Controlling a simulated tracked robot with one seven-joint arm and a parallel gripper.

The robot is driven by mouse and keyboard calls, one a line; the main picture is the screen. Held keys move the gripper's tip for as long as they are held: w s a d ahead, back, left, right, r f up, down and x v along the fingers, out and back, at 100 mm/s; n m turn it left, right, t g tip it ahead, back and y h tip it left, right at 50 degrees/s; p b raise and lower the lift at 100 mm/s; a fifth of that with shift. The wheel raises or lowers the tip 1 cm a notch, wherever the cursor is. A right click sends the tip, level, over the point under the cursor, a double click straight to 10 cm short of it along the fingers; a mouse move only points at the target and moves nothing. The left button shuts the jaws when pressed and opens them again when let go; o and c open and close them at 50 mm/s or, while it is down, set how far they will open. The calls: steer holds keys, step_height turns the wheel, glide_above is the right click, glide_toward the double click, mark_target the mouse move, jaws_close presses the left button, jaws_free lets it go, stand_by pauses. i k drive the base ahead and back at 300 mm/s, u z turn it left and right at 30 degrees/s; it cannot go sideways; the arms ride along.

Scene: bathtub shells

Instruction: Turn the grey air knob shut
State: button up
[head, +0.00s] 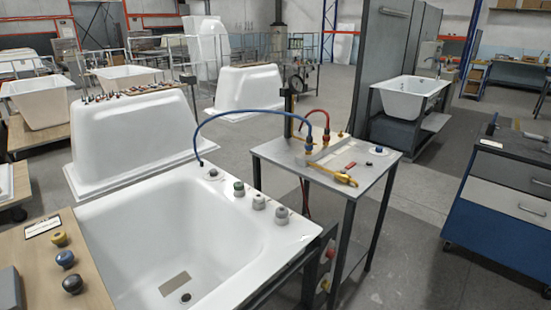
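Three greyish knobs stand in a row on the right rim of the white bathtub (140,222). The far one (239,189) is darker and slightly greenish. The middle knob (259,202) is light grey, and the near knob (282,215) is grey with a darker top. I cannot tell which is the air knob, nor whether any is turned open or shut. My gripper is not in view.
A small table (265,150) with brass fittings stands right of the tub. A blue hose (240,113) arches from it to the tub's far corner. A wooden board (35,265) at left bears yellow, blue and black knobs.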

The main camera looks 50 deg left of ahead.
mark_target(212, 172)
steer(key=z, duration=0.35)
steer(key=i, duration=1.95)
steer(key=u, duration=1.6)
steer(key=i, duration=0.15)
steer(key=u, duration=2.1)
steer(key=i, duration=0.3)
steer(key=u, duration=0.3)
